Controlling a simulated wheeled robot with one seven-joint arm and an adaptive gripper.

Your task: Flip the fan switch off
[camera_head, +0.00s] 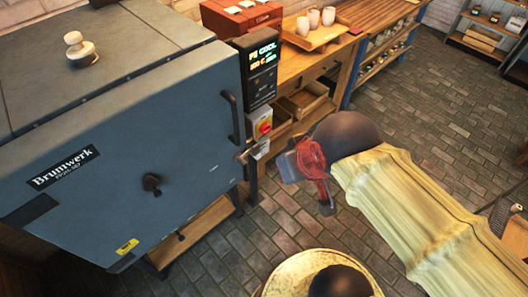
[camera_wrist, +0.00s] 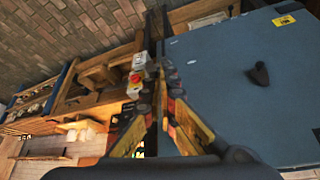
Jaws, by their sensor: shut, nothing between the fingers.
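A grey kiln (camera_head: 135,140) labelled Brumwerk fills the left of the head view. I cannot read which control is the fan switch. In the wrist view the red switch (camera_wrist: 135,78) is just left of my gripper (camera_wrist: 164,82).
The kiln door's handle (camera_head: 230,116) stands out near the switches. A wooden bench (camera_head: 300,62) behind holds a tray with white cups (camera_head: 314,19) and a red box (camera_head: 240,13).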

